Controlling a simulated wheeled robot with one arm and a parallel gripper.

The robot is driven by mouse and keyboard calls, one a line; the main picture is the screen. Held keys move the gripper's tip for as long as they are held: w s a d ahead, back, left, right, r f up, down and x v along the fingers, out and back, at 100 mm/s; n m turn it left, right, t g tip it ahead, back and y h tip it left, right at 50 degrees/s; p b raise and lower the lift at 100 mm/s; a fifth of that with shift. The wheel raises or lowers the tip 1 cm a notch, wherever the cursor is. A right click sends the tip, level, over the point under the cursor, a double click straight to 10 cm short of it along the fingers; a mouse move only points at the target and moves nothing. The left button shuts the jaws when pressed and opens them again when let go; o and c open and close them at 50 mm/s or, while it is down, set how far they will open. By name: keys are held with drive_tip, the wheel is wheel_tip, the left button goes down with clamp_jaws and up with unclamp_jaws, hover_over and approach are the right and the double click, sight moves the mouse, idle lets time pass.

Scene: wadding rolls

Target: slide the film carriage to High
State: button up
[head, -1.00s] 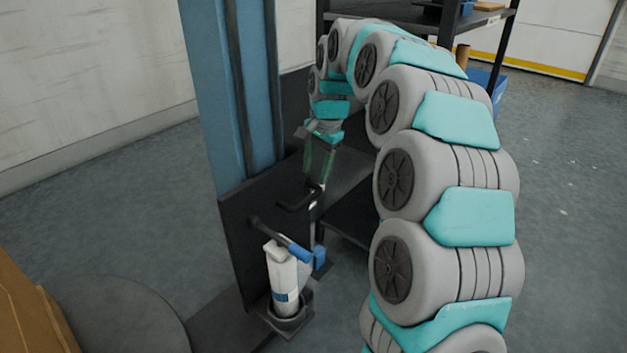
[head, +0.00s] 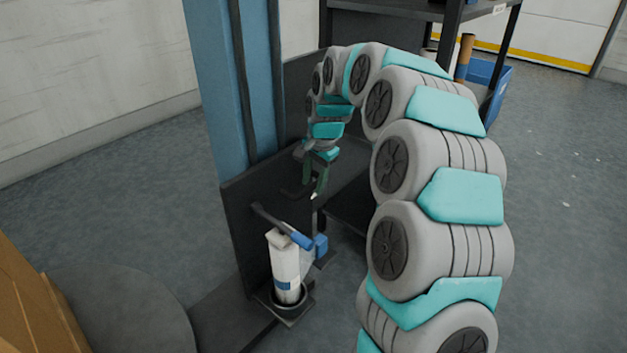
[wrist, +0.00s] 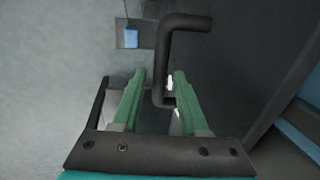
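The film carriage (head: 236,215) is a dark plate on a tall blue mast (head: 212,85). It carries a white roll (head: 284,262) standing upright in a dark cup, with a blue-gripped lever above. A black bent handle (wrist: 184,22) sticks out from the carriage; it is small and dark in the head view. My gripper (wrist: 159,76) has two green fingers, one on each side of the handle's lower leg, with slim gaps visible. In the head view my gripper (head: 317,188) is at the handle, partly blending with it. No High mark is readable.
A dark shelf rack (head: 380,30) stands behind my arm, with a blue bin (head: 495,88) beside it. A brown wooden object (head: 28,300) is at the lower left. The floor left of the mast and at the far right is clear.

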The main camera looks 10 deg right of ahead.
clamp_jaws()
idle(1.1)
